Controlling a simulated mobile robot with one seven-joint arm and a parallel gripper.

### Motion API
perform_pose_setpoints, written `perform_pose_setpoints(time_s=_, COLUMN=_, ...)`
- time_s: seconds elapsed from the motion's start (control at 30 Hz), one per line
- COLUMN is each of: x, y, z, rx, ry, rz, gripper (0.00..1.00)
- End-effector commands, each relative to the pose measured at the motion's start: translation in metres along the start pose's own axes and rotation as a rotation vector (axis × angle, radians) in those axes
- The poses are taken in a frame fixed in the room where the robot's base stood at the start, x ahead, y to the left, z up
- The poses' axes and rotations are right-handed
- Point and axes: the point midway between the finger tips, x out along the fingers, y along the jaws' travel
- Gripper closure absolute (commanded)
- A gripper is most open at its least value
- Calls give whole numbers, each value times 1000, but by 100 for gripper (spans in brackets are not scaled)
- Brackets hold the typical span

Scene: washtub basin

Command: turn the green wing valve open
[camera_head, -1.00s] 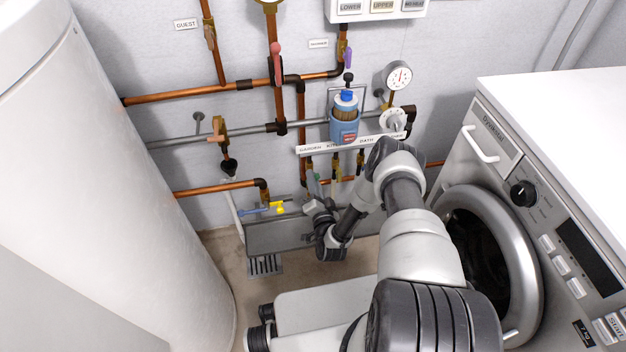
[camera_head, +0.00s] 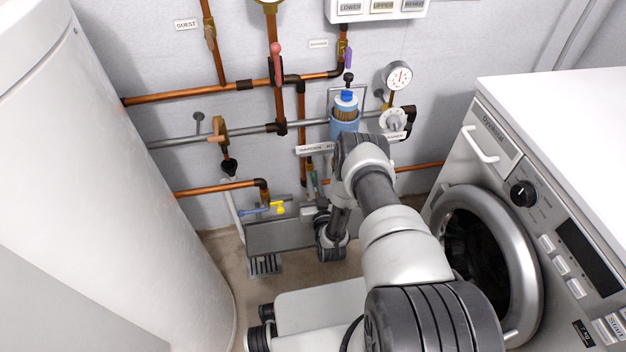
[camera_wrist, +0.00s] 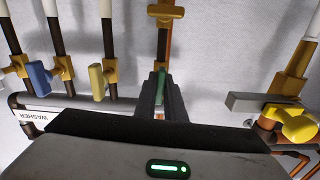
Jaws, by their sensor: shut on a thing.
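The green wing valve (camera_wrist: 161,84) shows as a narrow green strip in the middle of the wrist view, on a vertical pipe. My gripper (camera_wrist: 161,96) is shut on it, with one dark finger on each side. The fingers hide most of the wing, so its exact angle cannot be told. In the head view my gripper (camera_head: 311,210) is low by the wall, above the grey trough, and small there; my wrist partly hides it.
In the wrist view, a yellow handle (camera_wrist: 299,124) sits close on the right. A blue handle (camera_wrist: 39,78) and yellow fittings are on the left. A washing machine (camera_head: 540,210) stands at right and a white tank (camera_head: 95,200) at left. The grey trough (camera_head: 275,236) lies below.

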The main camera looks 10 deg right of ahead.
Motion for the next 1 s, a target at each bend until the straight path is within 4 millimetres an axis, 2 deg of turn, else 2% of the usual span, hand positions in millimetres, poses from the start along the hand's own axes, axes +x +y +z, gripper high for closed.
perform_pose_setpoints(time_s=0.3, x=2, y=-1, z=-1, rx=-85, ry=1, rz=-2, gripper=100)
perform_pose_setpoints(time_s=0.77, x=2, y=-1, z=-1, rx=-96, ry=1, rz=-2, gripper=100)
perform_pose_setpoints(time_s=0.8, x=2, y=-1, z=-1, rx=-96, ry=2, rz=-2, gripper=84)
perform_pose_setpoints(time_s=0.87, x=2, y=-1, z=-1, rx=-95, ry=1, rz=-2, gripper=74)
perform_pose_setpoints(time_s=1.0, x=1, y=0, z=0, rx=-95, ry=1, rz=-1, gripper=72)
